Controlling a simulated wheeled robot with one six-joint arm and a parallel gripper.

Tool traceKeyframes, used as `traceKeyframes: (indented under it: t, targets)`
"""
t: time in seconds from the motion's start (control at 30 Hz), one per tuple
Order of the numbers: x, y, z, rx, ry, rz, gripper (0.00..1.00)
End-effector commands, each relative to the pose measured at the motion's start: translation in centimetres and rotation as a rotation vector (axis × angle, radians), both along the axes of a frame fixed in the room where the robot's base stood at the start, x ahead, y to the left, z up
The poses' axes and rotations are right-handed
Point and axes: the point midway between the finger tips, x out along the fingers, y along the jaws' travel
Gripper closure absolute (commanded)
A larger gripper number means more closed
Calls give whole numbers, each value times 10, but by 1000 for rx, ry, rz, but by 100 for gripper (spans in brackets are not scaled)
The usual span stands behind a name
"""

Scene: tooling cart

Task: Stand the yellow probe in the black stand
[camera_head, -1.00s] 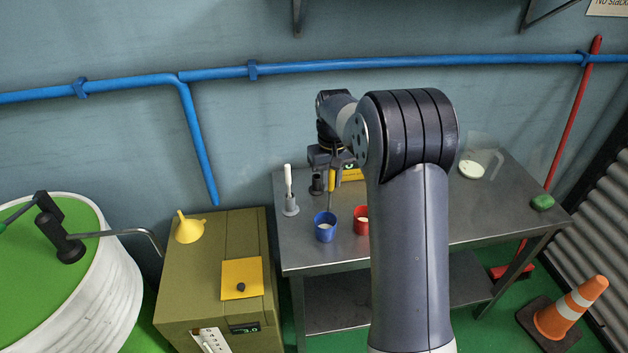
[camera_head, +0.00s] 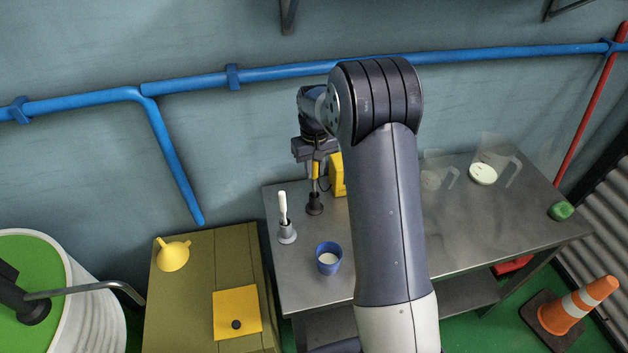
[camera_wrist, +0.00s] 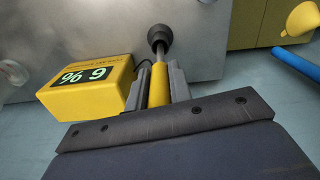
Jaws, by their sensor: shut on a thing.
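My gripper (camera_head: 316,172) is shut on the yellow probe (camera_head: 316,168) and holds it upright over the black stand (camera_head: 314,205). The probe's thin shaft points down and meets the stand's top in the head view; I cannot tell whether its tip is inside. In the wrist view the yellow probe (camera_wrist: 159,85) sits between the two fingers of my gripper (camera_wrist: 160,82). The black stand (camera_wrist: 160,38) is just beyond the probe's end, in line with it.
A yellow meter (camera_wrist: 88,88) stands close beside the probe. A grey holder (camera_head: 287,232) with a white-handled tool is left of the stand. A blue cup (camera_head: 328,259) is in front. Clear jugs (camera_head: 483,172) and a green object (camera_head: 561,211) are at right on the metal table (camera_head: 480,240).

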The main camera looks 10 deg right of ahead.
Motion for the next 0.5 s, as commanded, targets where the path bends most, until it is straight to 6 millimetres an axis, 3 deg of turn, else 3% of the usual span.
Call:
traceKeyframes:
  t: [0.4,0.5]
  targets:
    - [0,0,-44,0,1,0,100]
    - [0,0,-46,0,-2,0,100]
